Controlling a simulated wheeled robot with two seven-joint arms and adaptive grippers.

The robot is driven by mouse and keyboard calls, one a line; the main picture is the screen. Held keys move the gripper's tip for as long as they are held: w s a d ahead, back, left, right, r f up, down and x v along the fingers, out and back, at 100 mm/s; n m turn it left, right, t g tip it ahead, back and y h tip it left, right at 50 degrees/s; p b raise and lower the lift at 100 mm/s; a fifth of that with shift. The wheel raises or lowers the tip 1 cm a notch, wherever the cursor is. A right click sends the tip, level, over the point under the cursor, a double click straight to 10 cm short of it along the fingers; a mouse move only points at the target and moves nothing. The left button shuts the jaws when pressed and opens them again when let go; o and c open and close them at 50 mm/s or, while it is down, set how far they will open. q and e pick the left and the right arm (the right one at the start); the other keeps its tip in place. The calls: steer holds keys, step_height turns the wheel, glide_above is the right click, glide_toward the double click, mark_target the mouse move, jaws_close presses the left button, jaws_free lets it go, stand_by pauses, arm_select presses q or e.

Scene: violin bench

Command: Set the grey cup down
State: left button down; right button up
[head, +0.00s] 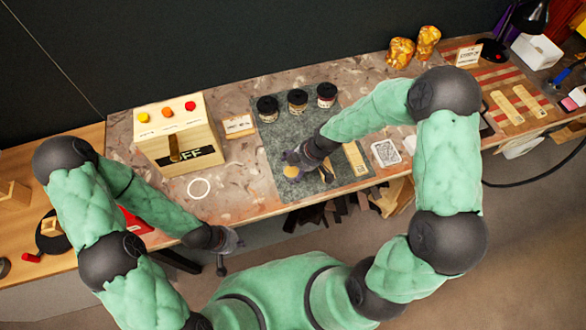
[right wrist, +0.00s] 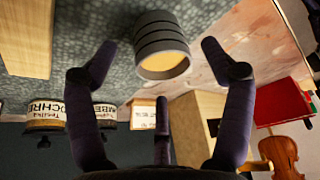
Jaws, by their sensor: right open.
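The grey cup (right wrist: 161,32) has a ribbed outside and a yellow inside. It stands upright on the dark green-grey mat (head: 262,146). In the head view its yellow inside (head: 291,172) shows beside my right gripper (head: 298,160), near the mat's front edge. In the right wrist view my right gripper (right wrist: 160,48) is open, its fingers spread on either side of the cup with visible gaps. My left gripper (head: 225,248) hangs in front of the bench, far from the cup; its jaw state is unclear.
Dark jars (head: 297,100) stand along the mat's back. A wooden box with coloured buttons (head: 178,135) is left of the mat, with a white ring (head: 199,188) on the bench before it. A wooden block (head: 355,158) and a patterned card (head: 385,153) are to the right.

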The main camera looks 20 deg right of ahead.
steer(key=p+v, duration=0.1)
steer(key=v, duration=0.8)
steer(key=shift+s+r+p, duration=0.15)
steer(key=shift+r+p, duration=0.1)
steer(key=shift+p, duration=0.05)
steer(key=shift+f, duration=0.1)
